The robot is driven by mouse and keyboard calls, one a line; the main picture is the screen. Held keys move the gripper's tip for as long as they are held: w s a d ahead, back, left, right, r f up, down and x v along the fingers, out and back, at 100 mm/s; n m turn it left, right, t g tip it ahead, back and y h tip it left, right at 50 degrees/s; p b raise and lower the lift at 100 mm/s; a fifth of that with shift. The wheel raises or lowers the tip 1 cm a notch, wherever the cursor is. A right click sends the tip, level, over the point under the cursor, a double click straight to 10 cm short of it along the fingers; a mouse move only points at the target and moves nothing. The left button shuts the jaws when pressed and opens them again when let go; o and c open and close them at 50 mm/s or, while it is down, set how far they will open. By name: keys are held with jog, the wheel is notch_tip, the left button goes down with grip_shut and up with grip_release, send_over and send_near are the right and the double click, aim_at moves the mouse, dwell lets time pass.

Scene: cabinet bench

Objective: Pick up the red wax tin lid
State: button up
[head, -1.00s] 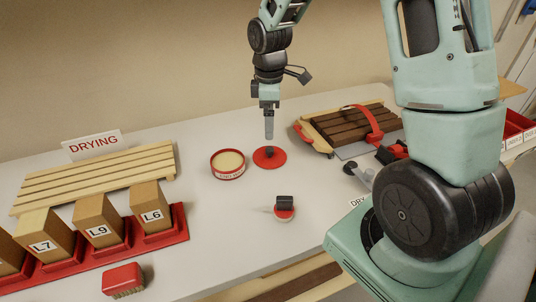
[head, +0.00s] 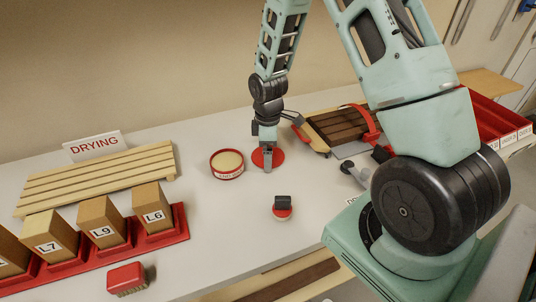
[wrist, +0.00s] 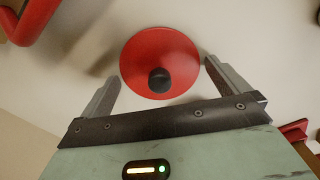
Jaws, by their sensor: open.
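The red wax tin lid (wrist: 150,52) is a flat red disc with a dark round knob (wrist: 159,80) on top. It lies on the bench beside the open wax tin (head: 228,165). In the head view the lid (head: 278,157) is partly hidden by my gripper (head: 267,166), which points down over it. In the wrist view my gripper (wrist: 156,80) is open, with one finger on each side of the knob. The fingers appear apart from the knob. I cannot tell exactly how high the fingertips are above the bench.
A dark-topped stamp or brush (head: 282,207) stands in front of the lid. A slatted drying rack (head: 95,175), labelled blocks (head: 101,220) and a red brush (head: 126,277) are at left.

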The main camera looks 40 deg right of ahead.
jog(key=c, duration=0.7)
jog(key=shift+r, duration=0.15)
